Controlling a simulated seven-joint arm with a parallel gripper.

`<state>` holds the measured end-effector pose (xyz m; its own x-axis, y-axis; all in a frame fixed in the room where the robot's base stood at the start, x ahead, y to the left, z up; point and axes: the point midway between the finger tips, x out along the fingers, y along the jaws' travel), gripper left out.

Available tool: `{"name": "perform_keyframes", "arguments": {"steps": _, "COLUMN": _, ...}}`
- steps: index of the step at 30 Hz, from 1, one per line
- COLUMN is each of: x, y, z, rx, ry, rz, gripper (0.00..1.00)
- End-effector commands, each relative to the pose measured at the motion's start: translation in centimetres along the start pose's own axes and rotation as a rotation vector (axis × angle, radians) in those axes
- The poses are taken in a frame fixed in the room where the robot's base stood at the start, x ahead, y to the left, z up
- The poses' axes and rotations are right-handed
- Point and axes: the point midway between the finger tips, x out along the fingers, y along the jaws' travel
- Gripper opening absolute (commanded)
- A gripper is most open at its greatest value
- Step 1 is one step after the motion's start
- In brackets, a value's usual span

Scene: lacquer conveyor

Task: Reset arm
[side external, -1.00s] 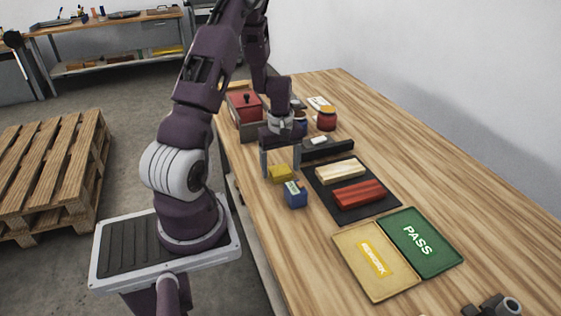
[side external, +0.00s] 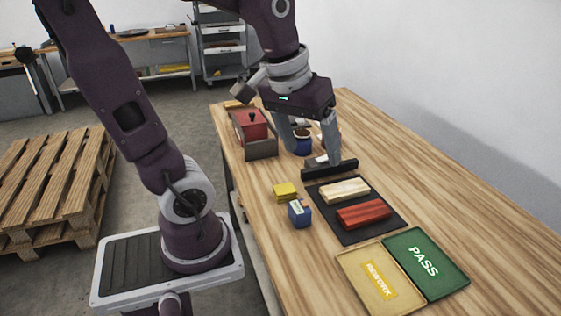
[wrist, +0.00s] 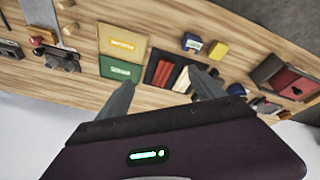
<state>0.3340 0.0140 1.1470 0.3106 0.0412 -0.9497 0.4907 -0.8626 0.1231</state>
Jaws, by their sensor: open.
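My gripper (side external: 308,132) is open and empty, raised above the table behind the black mat. Its fingers also show in the wrist view (wrist: 165,97), spread apart with nothing between them. The red block (side external: 363,214) and the cream block (side external: 344,190) lie side by side on the black mat (side external: 355,234). The yellow REWORK tray (side external: 352,272) and the green PASS tray (side external: 440,280) lie side by side in front of the mat; both look empty.
A blue box (side external: 300,214) and a yellow block (side external: 285,190) stand left of the mat. A black bar-shaped holder (side external: 330,170) is behind it. A red-lidded box (side external: 252,128) and a blue jar (side external: 302,145) stand further back. The table's right side (side external: 440,190) is clear.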

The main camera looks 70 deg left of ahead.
Motion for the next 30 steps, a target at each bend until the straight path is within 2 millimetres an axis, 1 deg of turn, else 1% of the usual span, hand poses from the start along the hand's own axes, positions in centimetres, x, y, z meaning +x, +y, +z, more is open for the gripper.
{"name": "perform_keyframes", "arguments": {"steps": 1, "x": -1.6, "y": 1.1, "z": 2.6, "rx": 0.143, "ry": 0.047, "rz": 0.032, "gripper": 0.77}}
{"name": "perform_keyframes", "arguments": {"steps": 3, "x": -2.8, "y": 1.6, "z": 5.6, "rx": 0.320, "ry": 0.096, "rz": 0.060, "gripper": 0.77}}
{"name": "perform_keyframes", "arguments": {"steps": 6, "x": -3.6, "y": 1.7, "z": 8.3, "rx": 0.473, "ry": 0.141, "rz": 0.080, "gripper": 0.77}}
{"name": "perform_keyframes", "arguments": {"steps": 7, "x": -3.7, "y": 1.6, "z": 8.7, "rx": 0.498, "ry": 0.150, "rz": 0.083, "gripper": 0.77}}
{"name": "perform_keyframes", "arguments": {"steps": 10, "x": -3.8, "y": 1.6, "z": 9.2, "rx": 0.533, "ry": 0.160, "rz": 0.087, "gripper": 0.77}}
{"name": "perform_keyframes", "arguments": {"steps": 30, "x": -3.8, "y": 1.6, "z": 9.1, "rx": 0.525, "ry": 0.160, "rz": 0.086, "gripper": 0.77}}
